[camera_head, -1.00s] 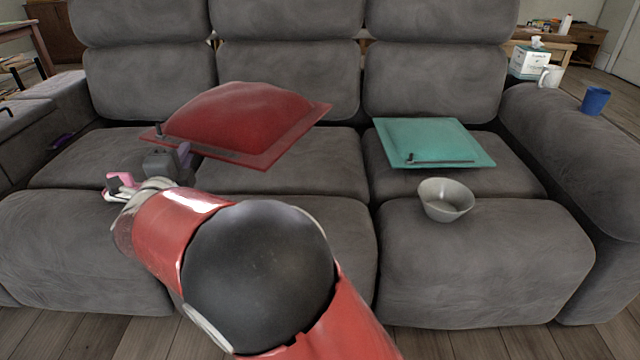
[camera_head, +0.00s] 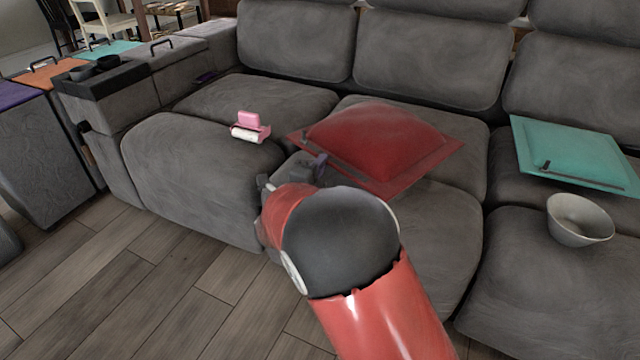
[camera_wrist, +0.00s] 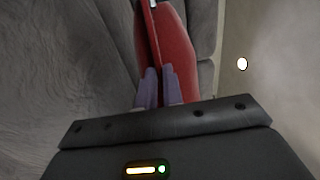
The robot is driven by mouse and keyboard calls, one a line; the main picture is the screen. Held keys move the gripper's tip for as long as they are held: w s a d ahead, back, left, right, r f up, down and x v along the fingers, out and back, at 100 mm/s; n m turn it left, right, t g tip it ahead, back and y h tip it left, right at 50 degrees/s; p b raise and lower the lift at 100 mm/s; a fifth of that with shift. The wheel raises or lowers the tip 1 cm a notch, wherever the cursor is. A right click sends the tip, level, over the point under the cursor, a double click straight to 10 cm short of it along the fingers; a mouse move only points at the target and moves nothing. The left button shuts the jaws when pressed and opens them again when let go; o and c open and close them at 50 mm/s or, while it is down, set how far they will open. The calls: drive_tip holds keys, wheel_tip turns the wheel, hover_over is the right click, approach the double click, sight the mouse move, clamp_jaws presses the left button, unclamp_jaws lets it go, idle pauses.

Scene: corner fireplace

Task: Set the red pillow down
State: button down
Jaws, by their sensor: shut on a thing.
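The red pillow (camera_head: 378,138) is a square cushion with a flat rim, over the middle seat of the grey sofa (camera_head: 205,150) in the head view. My gripper (camera_head: 318,168) is shut on its near left edge. In the wrist view, the purple fingers of my gripper (camera_wrist: 158,88) close on the edge of the red pillow (camera_wrist: 178,58), which extends away from them. The pillow is roughly level with a slight tilt. I cannot tell whether its underside touches the seat. My arm hides part of the seat in front.
A pink and white object (camera_head: 250,127) sits on the left seat. A teal pillow (camera_head: 575,152) and a grey bowl (camera_head: 580,220) are on the right seat. Bins with orange and purple lids (camera_head: 60,72) stand at left. The wooden floor (camera_head: 130,285) is clear in front.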

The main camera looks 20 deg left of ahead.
drive_tip(key=shift+f+b, duration=0.35)
drive_tip(key=shift+f, duration=1.85)
drive_tip(key=c, duration=1.5)
unclamp_jaws()
drive_tip(key=shift+c, duration=0.2)
drive_tip(key=s, duration=1.2)
drive_tip(key=shift+a+f+p, duration=0.3)
drive_tip(key=shift+a+p, duration=0.1)
drive_tip(key=shift+p, duration=0.05)
